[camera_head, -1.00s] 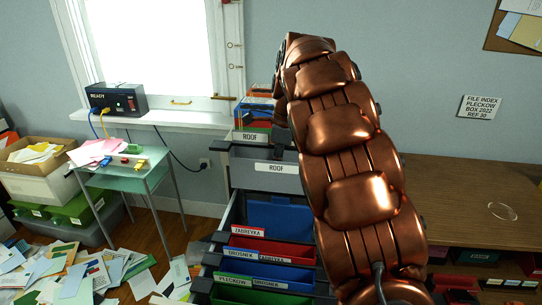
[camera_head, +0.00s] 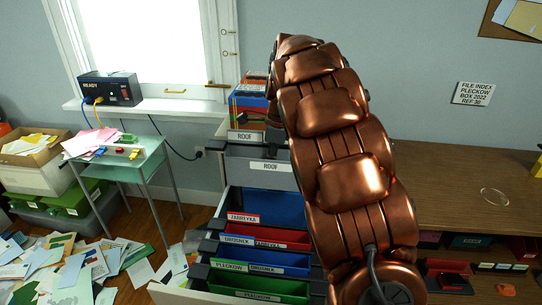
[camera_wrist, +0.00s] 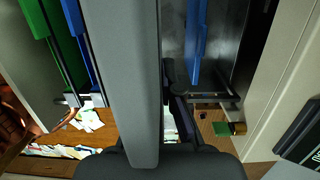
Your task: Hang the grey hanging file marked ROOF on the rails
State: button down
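The grey hanging file (camera_head: 240,165) carries two white ROOF labels. It is held level above the open file drawer, behind the blue hanging file (camera_head: 290,204); my arm hides its right part. In the wrist view the grey file (camera_wrist: 122,75) runs large down the middle to my gripper (camera_wrist: 160,150), which is shut on it. The fingertips are mostly hidden there, and my arm hides my gripper in the head view. The left rail of the drawer (camera_head: 215,225) shows beside the hung files. Whether the grey file's hooks touch the rails is not clear.
Red (camera_head: 290,236) and green (camera_head: 275,283) files hang in front of the blue one. Books or boxes (camera_head: 250,100) stand behind the grey file. A wooden counter (camera_head: 450,190) is at the right, a small table (camera_head: 130,165) at the left. Papers cover the floor at left.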

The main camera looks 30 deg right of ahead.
notch_tip(320, 180, down, 22)
jog(key=b, duration=0.4)
jog(key=shift+r, duration=0.15)
dwell(1.7)
jog(key=c, duration=1.2)
grip_release()
jog(key=shift+c, duration=0.2)
jog(key=r, duration=0.4)
jog(key=d+r, duration=0.1)
jog(key=r, duration=0.3)
jog(key=s+r, duration=0.1)
jog(key=r, duration=0.3)
jog(key=shift+d, duration=0.3)
jog(key=shift+a+f, duration=0.1)
